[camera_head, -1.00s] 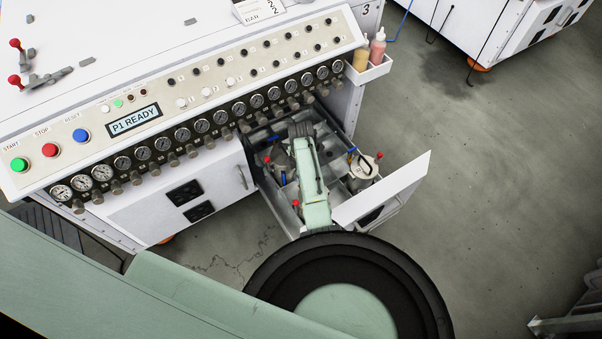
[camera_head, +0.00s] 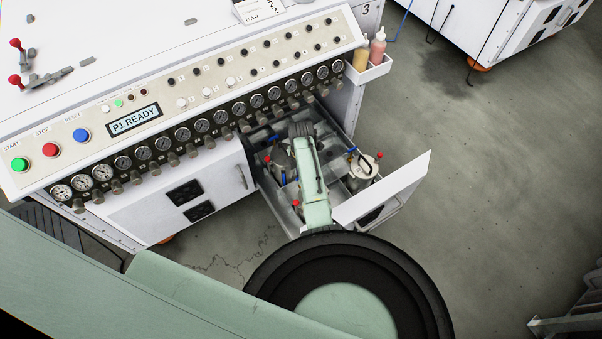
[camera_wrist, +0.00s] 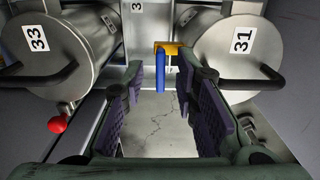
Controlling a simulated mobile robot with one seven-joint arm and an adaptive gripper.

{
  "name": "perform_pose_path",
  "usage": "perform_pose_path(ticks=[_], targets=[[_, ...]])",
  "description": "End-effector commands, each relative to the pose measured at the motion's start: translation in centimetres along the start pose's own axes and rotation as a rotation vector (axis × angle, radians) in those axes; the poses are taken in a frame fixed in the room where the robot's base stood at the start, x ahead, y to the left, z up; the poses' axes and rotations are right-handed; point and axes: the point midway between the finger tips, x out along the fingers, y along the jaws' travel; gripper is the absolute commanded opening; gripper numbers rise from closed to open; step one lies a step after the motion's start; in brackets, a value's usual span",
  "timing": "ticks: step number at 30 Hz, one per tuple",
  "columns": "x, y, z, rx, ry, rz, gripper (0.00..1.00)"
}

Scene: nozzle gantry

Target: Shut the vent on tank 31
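Tank 31 (camera_wrist: 227,49) is a grey metal cylinder at the upper right of the wrist view, with a dark bar handle across its front. A brass-yellow fitting (camera_wrist: 171,48) sits at its left side, with a blue lever (camera_wrist: 160,72) pointing down in the picture. My gripper (camera_wrist: 160,88) is open, with a dark padded finger on each side of the blue lever. I see a gap on both sides of the lever. In the head view my arm reaches down into an open drawer (camera_head: 390,190) and hides my gripper there.
Tank 33 (camera_wrist: 62,52) stands at the left, with a red ball knob (camera_wrist: 58,124) below it. In the head view, another tank (camera_head: 362,172) stands in the drawer's right part. The panel's gauge row (camera_head: 182,134) overhangs the drawer. Free floor lies to the right.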

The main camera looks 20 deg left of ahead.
Motion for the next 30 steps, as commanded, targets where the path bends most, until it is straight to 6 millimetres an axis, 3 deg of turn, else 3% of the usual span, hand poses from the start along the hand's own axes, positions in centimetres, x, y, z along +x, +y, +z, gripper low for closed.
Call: perform_pose_path(ticks=[11,24,30], targets=[[-1.0,0.0,0.0,0.0,0.0,0.002,0.28],[-9.7,0.1,0.0,0.0,-0.001,0.003,0.28],[-11.7,0.0,0.0,0.0,0.0,0.0,0.28]])
